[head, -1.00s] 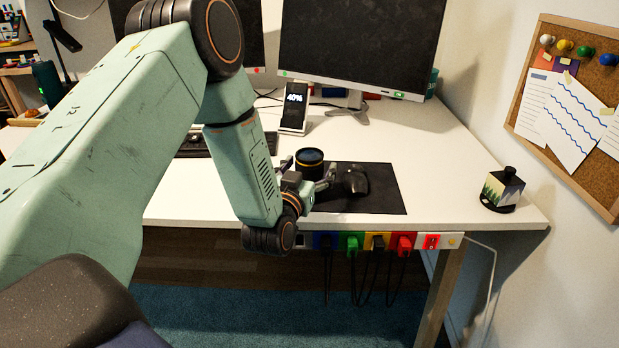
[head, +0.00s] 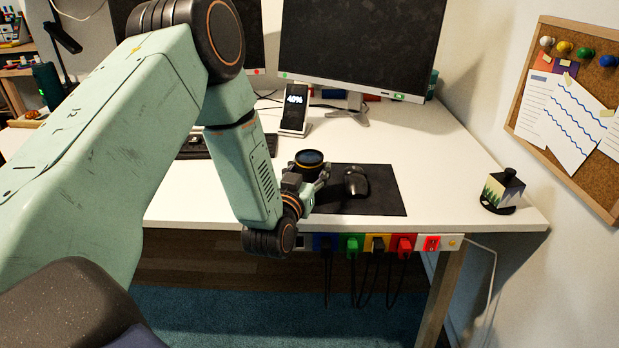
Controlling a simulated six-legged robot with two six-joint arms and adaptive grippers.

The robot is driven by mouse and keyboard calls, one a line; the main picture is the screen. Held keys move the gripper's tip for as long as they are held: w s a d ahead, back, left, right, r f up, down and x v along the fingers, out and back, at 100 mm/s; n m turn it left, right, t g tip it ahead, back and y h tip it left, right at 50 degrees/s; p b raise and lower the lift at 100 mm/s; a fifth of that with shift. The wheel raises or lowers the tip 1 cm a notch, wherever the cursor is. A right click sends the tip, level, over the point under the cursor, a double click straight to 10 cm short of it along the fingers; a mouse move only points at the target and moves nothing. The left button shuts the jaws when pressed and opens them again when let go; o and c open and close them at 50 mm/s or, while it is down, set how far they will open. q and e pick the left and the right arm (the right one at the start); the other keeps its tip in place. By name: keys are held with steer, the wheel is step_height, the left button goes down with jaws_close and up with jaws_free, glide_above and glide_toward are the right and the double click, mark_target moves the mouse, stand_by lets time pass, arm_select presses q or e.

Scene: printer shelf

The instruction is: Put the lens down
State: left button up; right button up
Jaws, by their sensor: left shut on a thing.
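The lens (head: 309,159) is a dark cylinder with a bluish glass top and a thin orange ring, near the left edge of the black mouse mat (head: 385,198) on the white desk. My left gripper (head: 309,178) is shut on the lens from the near side. The lens looks upright. Its lower part is hidden by the gripper, so I cannot tell whether it touches the desk. My right gripper is not in view.
A black mouse (head: 356,181) sits on the mat just right of the gripper. A phone on a stand (head: 294,107), a keyboard (head: 195,146) and a monitor (head: 360,45) stand behind. The desk between mat and box is clear.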

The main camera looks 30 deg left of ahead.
arm_select(q)
step_height(320, 180, up, 10)
steer(key=p, duration=0.3)
steer(key=shift+r+p, duration=0.1)
steer(key=shift+p, duration=0.25)
steer(key=s+d+f+m+h, duration=0.2)
steer(key=s+d+m+h, duration=0.4)
steer(key=d+h, duration=0.45)
steer(key=s+d+f+m+h, duration=0.1)
steer(key=s+d+f, duration=0.1)
steer(key=s, duration=0.1)
steer(key=s+d+f+m+g+h, duration=0.1)
steer(key=s+d+f, duration=0.1)
steer(key=s+f, duration=0.1)
steer(key=s+d+f+h, duration=0.1)
steer(key=s+d+f, duration=0.1)
steer(key=s+d, duration=0.1)
steer(key=shift+s+f+m+g, duration=0.3)
steer(key=shift+s+m, duration=0.1)
steer(key=shift+s, duration=0.2)
steer(key=shift+y, duration=0.25)
